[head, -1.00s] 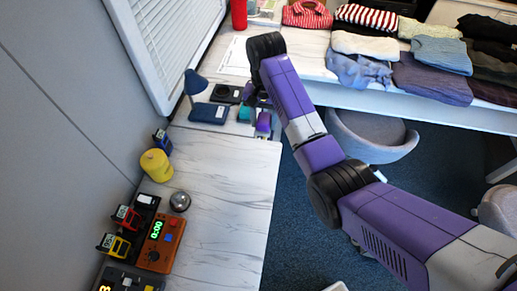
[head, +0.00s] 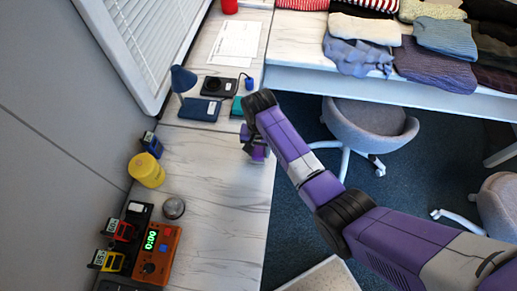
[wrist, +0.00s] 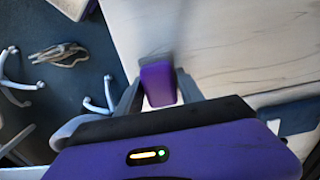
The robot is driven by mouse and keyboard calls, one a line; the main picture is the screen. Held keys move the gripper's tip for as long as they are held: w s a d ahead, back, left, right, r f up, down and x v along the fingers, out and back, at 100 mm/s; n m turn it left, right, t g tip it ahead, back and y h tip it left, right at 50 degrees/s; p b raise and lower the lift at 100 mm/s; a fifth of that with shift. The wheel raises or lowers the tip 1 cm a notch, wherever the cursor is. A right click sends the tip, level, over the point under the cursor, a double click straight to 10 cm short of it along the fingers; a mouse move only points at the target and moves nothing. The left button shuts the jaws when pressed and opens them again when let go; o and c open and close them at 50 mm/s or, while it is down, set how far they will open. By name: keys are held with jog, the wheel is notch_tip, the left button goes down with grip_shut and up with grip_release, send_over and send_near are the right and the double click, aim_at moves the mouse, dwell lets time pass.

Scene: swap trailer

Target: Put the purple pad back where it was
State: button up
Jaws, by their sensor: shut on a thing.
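The purple pad (wrist: 158,84) shows in the wrist view as a small block between the two fingers. My gripper (head: 258,153) is shut on it. In the head view the gripper is by the right edge of the white marbled counter (head: 215,215), and the pad is largely hidden there by the gripper and wrist. Whether the pad touches the counter I cannot tell. A teal block (head: 237,106) stands beyond the gripper, next to a black device (head: 217,87) with a cable.
A blue lamp (head: 185,80) on a dark blue base stands left of the teal block. A yellow canister (head: 147,170), a silver bell (head: 174,208) and an orange timer box (head: 160,252) line the wall side. The counter's middle is clear. Chairs (head: 365,125) stand right of it.

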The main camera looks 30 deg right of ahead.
aim_at(259, 149)
jog(key=shift+f+b, duration=0.6)
jog(key=shift+f, duration=0.7)
jog(key=shift+f, duration=0.1)
jog(key=o, duration=1.3)
notch_tip(259, 149, up, 12)
jog(key=shift+r+b, duration=0.15)
jog(key=shift+b, duration=0.5)
